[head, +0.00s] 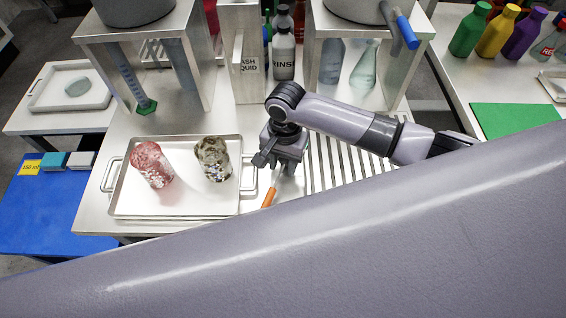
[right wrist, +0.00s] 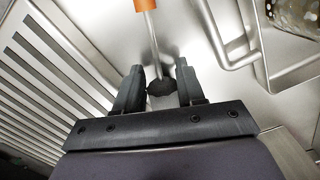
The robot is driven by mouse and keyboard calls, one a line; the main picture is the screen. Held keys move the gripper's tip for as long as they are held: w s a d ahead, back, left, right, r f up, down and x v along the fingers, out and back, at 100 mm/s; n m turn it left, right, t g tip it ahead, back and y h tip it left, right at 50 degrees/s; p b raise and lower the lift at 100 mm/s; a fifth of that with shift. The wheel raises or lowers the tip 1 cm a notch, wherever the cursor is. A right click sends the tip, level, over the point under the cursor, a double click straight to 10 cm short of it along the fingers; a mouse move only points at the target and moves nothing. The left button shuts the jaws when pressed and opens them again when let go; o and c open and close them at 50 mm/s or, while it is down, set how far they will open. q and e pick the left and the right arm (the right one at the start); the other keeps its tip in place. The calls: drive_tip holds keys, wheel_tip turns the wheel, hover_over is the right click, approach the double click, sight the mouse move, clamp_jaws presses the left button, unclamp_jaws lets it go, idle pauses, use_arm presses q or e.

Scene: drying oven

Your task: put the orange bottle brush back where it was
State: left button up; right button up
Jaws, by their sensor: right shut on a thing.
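The orange bottle brush shows in the head view by its orange handle (head: 268,198), which points down toward the front of the steel worktop, just right of the tray. My right gripper (head: 276,168) is over the worktop between the tray and the slatted rack, shut on the brush. In the right wrist view the brush's metal shaft (right wrist: 154,42) runs from the orange handle at the top edge to a dark end between the fingers of the right gripper (right wrist: 160,88). My left gripper is not in view.
A steel tray (head: 196,210) left of the gripper holds a red-stained beaker (head: 152,166) and a dark-stained beaker (head: 213,158). The slatted rack (head: 330,168) lies to the right. A rinse bottle (head: 284,58) stands behind. A large grey part of mine covers the front.

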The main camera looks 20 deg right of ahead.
drive_tip(key=shift+f, duration=0.35)
drive_tip(key=o, duration=1.1)
drive_tip(key=shift+r, duration=0.1)
drive_tip(key=r, duration=0.4)
drive_tip(key=r+p, duration=0.1)
drive_tip(key=r, duration=0.7)
drive_tip(key=shift+w+d+r, duration=0.1)
drive_tip(key=shift+w+d, duration=0.15)
drive_tip(key=shift+w, duration=0.05)
